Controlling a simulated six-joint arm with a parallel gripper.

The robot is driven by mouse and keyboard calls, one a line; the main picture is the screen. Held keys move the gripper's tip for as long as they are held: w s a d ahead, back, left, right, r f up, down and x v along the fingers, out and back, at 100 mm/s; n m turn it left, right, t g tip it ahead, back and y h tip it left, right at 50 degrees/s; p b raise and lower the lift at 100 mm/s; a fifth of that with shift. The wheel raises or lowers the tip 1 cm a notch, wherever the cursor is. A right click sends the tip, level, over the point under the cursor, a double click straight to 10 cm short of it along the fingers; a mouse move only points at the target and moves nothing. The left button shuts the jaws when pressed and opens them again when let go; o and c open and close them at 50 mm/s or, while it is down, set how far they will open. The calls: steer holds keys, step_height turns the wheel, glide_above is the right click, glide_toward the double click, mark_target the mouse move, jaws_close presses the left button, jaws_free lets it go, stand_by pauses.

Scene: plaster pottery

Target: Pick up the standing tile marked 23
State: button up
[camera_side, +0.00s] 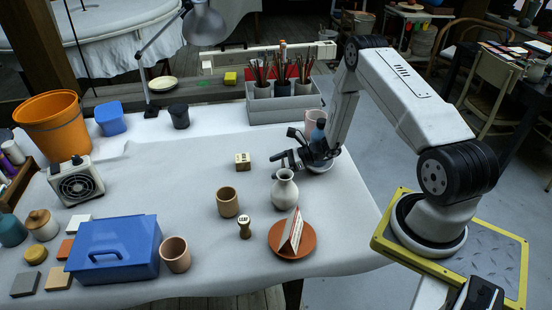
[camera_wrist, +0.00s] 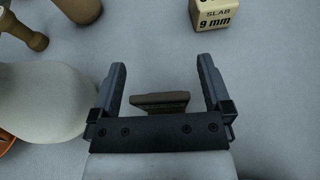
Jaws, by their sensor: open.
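My gripper (camera_side: 281,160) is low over the white table, just behind the white vase. In the wrist view my gripper (camera_wrist: 162,64) is open, with one dark finger on each side. A thin brownish tile (camera_wrist: 160,99) stands on edge between the fingers, seen from above, near the dark palm bar. Gaps show between the tile and both fingers, and nothing is gripped. No number can be read on it. I cannot make out the tile in the side view, where the gripper and vase crowd that spot.
The white vase (camera_side: 285,190) stands close to my gripper; its body (camera_wrist: 40,103) fills the wrist view's left. A "SLAB 9 mm" block (camera_wrist: 213,16) lies beyond the fingertips. A cup (camera_side: 228,202), a stamp (camera_side: 244,228) and an orange saucer (camera_side: 279,251) with a folded card are nearby.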

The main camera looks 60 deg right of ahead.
steer(key=c, duration=1.3)
steer(key=shift+r, duration=0.15)
steer(key=shift+r, duration=0.75)
steer(key=s+a+r, duration=0.1)
steer(key=s+r, duration=0.2)
steer(key=s, duration=0.1)
steer(key=s+a+r, duration=0.1)
steer(key=s+r, duration=0.3)
steer(key=s, duration=0.1)
steer(key=s+a+r, duration=0.1)
steer(key=s+r, duration=0.3)
steer(key=shift+s+a+r, duration=0.15)
steer(key=shift+s+a, duration=0.1)
steer(key=shift+a, duration=0.15)
